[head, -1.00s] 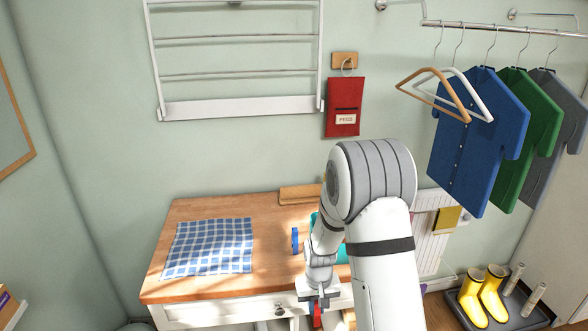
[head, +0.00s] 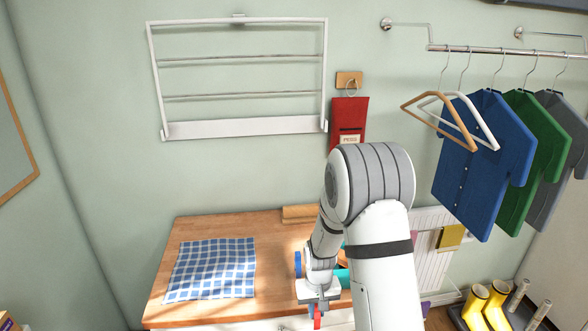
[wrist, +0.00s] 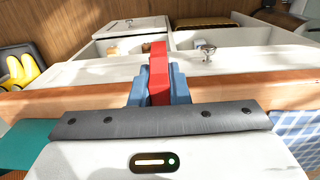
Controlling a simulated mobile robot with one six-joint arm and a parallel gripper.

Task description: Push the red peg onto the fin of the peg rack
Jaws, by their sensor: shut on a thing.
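A red peg shows between my gripper's blue fingertips in the wrist view (wrist: 158,72), pointing away from the wrist. In the head view my gripper (head: 317,303) is at the front edge of the wooden worktop, shut on the red peg (head: 317,319), whose end shows below it. I cannot make out the peg rack or its fin for certain in either view. My arm hides part of the worktop's right side.
A checked cloth (head: 211,268) lies on the worktop (head: 190,312). A blue object (head: 297,263) and a teal object (head: 343,277) are beside my arm. A red bag (head: 348,115) hangs on the wall. An open white drawer (wrist: 245,38) and yellow boots (wrist: 20,70) show in the wrist view.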

